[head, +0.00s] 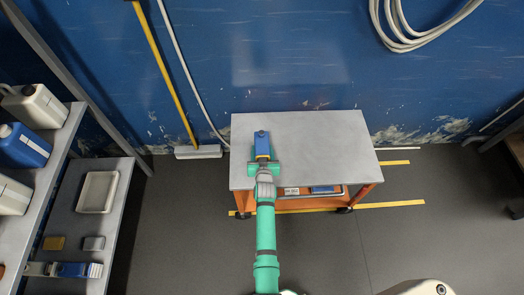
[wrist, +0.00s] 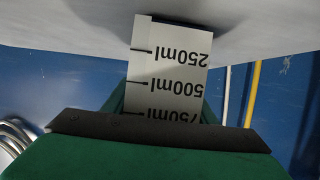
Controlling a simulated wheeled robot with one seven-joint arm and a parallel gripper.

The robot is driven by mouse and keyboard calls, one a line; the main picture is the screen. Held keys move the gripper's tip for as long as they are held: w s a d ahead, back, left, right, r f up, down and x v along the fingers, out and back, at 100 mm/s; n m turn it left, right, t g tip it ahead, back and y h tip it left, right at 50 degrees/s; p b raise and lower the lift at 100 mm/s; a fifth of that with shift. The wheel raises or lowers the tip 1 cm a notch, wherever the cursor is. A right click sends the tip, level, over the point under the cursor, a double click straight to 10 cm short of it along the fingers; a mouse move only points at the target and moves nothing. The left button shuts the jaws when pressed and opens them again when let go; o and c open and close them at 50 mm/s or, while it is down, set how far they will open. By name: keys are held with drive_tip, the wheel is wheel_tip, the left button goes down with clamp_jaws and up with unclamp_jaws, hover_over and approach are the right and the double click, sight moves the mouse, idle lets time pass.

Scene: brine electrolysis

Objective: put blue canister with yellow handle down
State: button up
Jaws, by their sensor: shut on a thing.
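The blue canister (head: 262,141) with a bit of yellow is at the left part of the grey tabletop (head: 325,145) in the head view. My gripper (head: 264,166) is shut on it from the near side. In the wrist view the canister's pale scale strip (wrist: 168,72) with upside-down volume marks stands between my green gripper parts. The strip's end meets or nearly meets the pale surface (wrist: 250,25) along the top; whether it touches I cannot tell. The handle is mostly hidden by my gripper.
The table is an orange-framed cart (head: 366,192) with small items on its lower shelf; its top is otherwise clear. A shelf with canisters (head: 24,146) and a white tray (head: 98,192) stands at left. A broom (head: 198,152) leans on the blue wall.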

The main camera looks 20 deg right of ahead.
drive_tip(key=shift+f, duration=0.1)
drive_tip(key=o, duration=1.2)
